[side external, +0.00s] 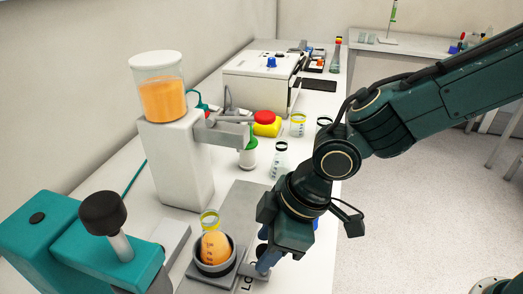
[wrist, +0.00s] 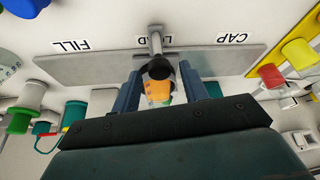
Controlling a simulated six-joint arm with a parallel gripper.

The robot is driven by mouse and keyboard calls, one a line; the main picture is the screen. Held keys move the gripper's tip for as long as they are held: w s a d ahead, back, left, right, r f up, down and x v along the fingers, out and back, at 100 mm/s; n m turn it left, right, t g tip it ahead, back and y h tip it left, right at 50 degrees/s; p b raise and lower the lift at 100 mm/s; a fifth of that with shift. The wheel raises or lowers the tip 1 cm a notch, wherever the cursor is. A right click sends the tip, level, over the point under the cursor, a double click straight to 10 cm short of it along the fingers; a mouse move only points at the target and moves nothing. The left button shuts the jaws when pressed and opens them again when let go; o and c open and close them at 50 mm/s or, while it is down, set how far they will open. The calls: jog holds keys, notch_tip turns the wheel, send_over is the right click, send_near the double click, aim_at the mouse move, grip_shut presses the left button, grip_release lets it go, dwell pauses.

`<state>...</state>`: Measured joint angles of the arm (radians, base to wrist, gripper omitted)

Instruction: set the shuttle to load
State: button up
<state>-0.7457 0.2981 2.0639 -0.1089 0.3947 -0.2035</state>
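The shuttle's grey plate (side external: 197,268) sits on the grey rail (side external: 238,205) in the side view, carrying a dark ring with an orange-filled container (side external: 214,247). In the wrist view the flat rail (wrist: 85,66) runs across, with the labels FILL (wrist: 70,46), LOAD and CAP (wrist: 233,38) along its edge. A metal rod (wrist: 155,38) with a black knob (wrist: 158,72) lies at LOAD and covers that label's middle letters. My gripper (wrist: 165,92) is open, its blue-grey fingers apart on either side of the knob and the orange contents. Finger contact cannot be told.
A white dispenser column (side external: 178,160) with an orange-filled tank (side external: 162,98) stands behind the rail. A teal machine with a black knob (side external: 102,212) is at the left. Jars, a red-and-yellow item (side external: 265,123) and a white instrument (side external: 262,78) stand farther back.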

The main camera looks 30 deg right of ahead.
jog(key=shift+r, duration=0.1)
dwell(0.3)
jog(key=v, duration=1.3)
jog(key=shift+r, duration=0.35)
jog(key=shift+s, duration=0.1)
jog(key=s+d+r+m+t+h, duration=0.15)
jog(key=d+m, duration=0.35)
jog(key=d, duration=1)
jog(key=s+d+f+m+t+h, duration=0.1)
jog(key=s+d+m+h, duration=0.1)
jog(key=s+d+m, duration=0.4)
jog(key=s+d, duration=0.3)
jog(key=d, duration=0.4)
jog(key=shift+f+m+t, duration=0.2)
jog(key=shift+m+t, duration=0.1)
jog(key=shift+t, duration=0.05)
